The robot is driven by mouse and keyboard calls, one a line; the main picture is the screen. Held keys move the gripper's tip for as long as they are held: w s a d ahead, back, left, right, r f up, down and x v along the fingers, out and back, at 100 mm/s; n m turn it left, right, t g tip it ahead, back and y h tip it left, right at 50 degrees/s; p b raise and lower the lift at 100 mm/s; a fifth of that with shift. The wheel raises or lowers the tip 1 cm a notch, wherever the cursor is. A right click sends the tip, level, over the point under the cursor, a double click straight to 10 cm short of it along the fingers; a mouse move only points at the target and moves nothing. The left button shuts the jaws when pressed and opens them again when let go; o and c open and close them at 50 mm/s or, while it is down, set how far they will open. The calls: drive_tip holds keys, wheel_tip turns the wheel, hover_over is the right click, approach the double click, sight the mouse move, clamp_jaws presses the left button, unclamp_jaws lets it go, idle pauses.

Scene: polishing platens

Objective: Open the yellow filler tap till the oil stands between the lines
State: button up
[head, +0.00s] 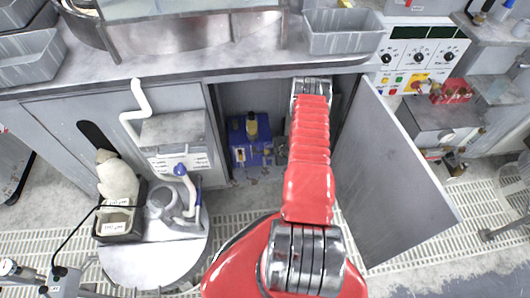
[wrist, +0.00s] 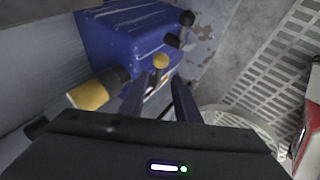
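A blue oil unit (head: 250,143) stands inside the open cabinet in the head view, with a dull yellow cylinder (head: 251,123) on top. In the wrist view the blue unit (wrist: 125,40) fills the upper middle, and the yellow-and-black cylinder (wrist: 92,92) lies to the left. A small round yellow tap knob (wrist: 160,62) shows just beyond my gripper (wrist: 159,80). Its two dark fingers are apart, one either side of the knob in the picture; I cannot tell whether they touch it. The oil level and its lines are not readable. In the head view my arm hides the gripper.
The grey cabinet door (head: 385,175) stands open to the right of my arm. A black knob (wrist: 187,18) sticks out beyond the yellow one. A white perforated basket (wrist: 240,122) is right of the fingers. A round table (head: 150,262) with containers stands left.

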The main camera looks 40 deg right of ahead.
sight(263, 152)
drive_tip(key=shift+x, duration=2.55)
drive_tip(key=shift+c, duration=0.5)
drive_tip(key=c, duration=0.6)
drive_tip(key=shift+s, duration=0.1)
clamp_jaws()
drive_tip(key=shift+f, duration=0.1)
